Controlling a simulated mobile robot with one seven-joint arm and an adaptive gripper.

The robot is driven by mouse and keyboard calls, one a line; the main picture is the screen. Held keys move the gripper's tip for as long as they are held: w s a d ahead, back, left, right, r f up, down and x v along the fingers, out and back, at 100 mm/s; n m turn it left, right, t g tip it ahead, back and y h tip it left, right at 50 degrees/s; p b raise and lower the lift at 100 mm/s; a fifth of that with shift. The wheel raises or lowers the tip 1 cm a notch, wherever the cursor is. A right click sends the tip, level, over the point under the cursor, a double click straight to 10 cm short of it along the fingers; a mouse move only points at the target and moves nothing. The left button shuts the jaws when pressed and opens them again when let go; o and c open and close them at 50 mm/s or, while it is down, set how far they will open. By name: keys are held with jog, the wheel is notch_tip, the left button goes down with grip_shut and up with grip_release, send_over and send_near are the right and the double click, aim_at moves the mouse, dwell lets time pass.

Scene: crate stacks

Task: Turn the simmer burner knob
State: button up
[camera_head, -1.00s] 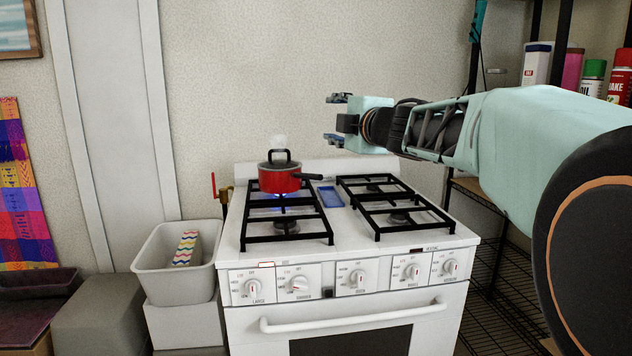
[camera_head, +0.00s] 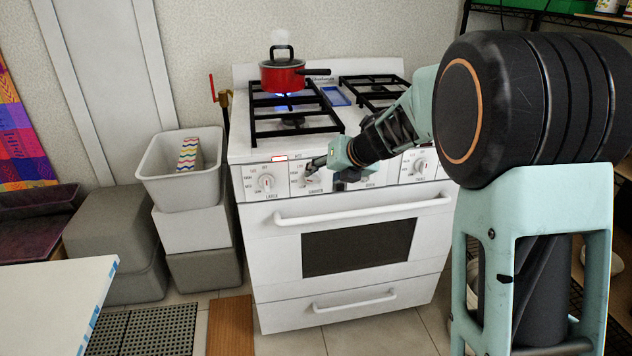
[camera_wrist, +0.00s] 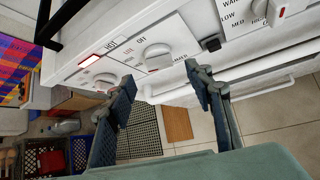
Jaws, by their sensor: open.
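The simmer knob (camera_wrist: 157,56) is a white round knob on the stove's white front panel, second from left, with its label beside it in the wrist view. In the head view it (camera_head: 312,178) is partly covered by my gripper. My gripper (camera_wrist: 160,76) is open and empty. Its two dark fingers point at the panel, with the knob ahead of and between the fingertips in the wrist view. I cannot tell whether a fingertip touches the knob. In the head view my gripper (camera_head: 316,166) is close in front of the panel at this knob.
The large-burner knob (camera_head: 265,182) is just left, the oven knob (camera_wrist: 268,10) right. A red pot (camera_head: 283,76) sits over a blue flame on the back left burner. The oven handle (camera_head: 362,209) sticks out below the panel. A grey bin (camera_head: 184,190) stands left of the stove.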

aim_at(315, 178)
jog(key=b+x, duration=0.1)
jog(key=x, duration=0.4)
jog(key=shift+w+a+f, duration=0.2)
jog(key=shift+w+f, duration=0.05)
jog(key=shift+w, duration=0.05)
jog(key=shift+c, duration=0.4)
jog(key=c, duration=1.1)
